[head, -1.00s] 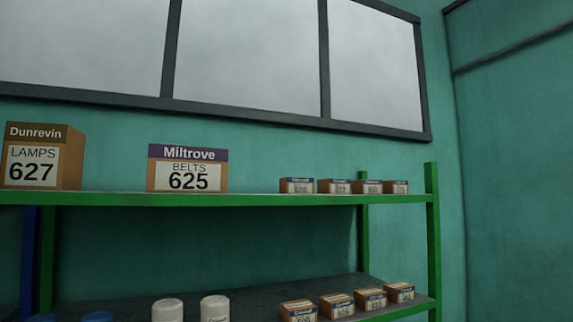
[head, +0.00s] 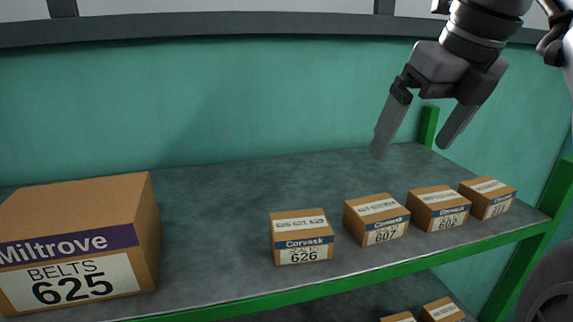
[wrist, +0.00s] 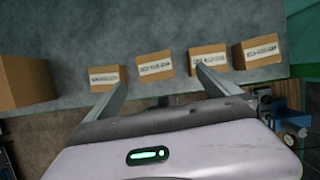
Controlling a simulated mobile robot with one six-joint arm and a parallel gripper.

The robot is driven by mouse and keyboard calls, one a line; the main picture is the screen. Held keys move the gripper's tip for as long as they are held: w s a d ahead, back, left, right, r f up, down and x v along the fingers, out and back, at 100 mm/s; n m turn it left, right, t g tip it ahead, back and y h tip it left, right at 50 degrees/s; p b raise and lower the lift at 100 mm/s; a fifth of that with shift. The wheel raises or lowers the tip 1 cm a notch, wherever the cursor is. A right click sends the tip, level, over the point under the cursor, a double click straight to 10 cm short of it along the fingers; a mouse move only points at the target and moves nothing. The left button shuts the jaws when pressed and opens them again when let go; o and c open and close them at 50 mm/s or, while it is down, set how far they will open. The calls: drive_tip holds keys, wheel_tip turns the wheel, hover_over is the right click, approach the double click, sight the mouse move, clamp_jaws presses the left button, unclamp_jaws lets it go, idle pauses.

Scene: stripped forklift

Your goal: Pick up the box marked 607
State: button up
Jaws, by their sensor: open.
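The box marked 607 (head: 377,219) is a small brown carton with a blue Corvask band and a white label. It sits on the upper shelf, second from the left in a row of small cartons. In the wrist view, the 607 box (wrist: 155,65) appears between and beyond the two fingertips. My gripper (head: 411,151) is open and empty, above the shelf and behind the row in the head view. Its fingers point down and are apart from the boxes. The gripper also shows in the wrist view (wrist: 161,80).
Box 626 (head: 302,237) stands left of 607 and box 602 (head: 439,208) close on its right, with another carton (head: 487,198) beyond. A large 625 belts box (head: 75,245) is at the left. The grey shelf (head: 230,190) is bare behind the row. Green posts stand at the right.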

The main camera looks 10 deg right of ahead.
drive_tip(key=b, duration=0.3)
approach(379, 208)
wheel_tip(379, 208, down, 3)
drive_tip(key=w+f, duration=0.3)
drive_tip(key=shift+w+d+f, duration=0.15)
drive_tip(key=shift+d+f, duration=0.05)
drive_tip(key=shift+d, duration=0.05)
drive_tip(key=f, duration=0.2)
drive_tip(key=a+f+b, duration=0.1)
drive_tip(key=shift+a+f, duration=0.1)
drive_tip(key=shift+f, duration=0.3)
drive_tip(key=shift+w+f, duration=0.25)
drive_tip(key=shift+w, duration=0.25)
drive_tip(key=shift+w+d, duration=0.1)
drive_tip(key=shift+d, duration=0.15)
drive_tip(key=shift+c, duration=0.2)
drive_tip(key=shift+s+a+r, duration=0.1)
drive_tip(key=shift+s+a, duration=0.05)
drive_tip(key=shift+s, duration=0.15)
drive_tip(key=c, duration=1.1)
drive_tip(key=shift+w, duration=0.15)
drive_tip(key=c, duration=0.4)
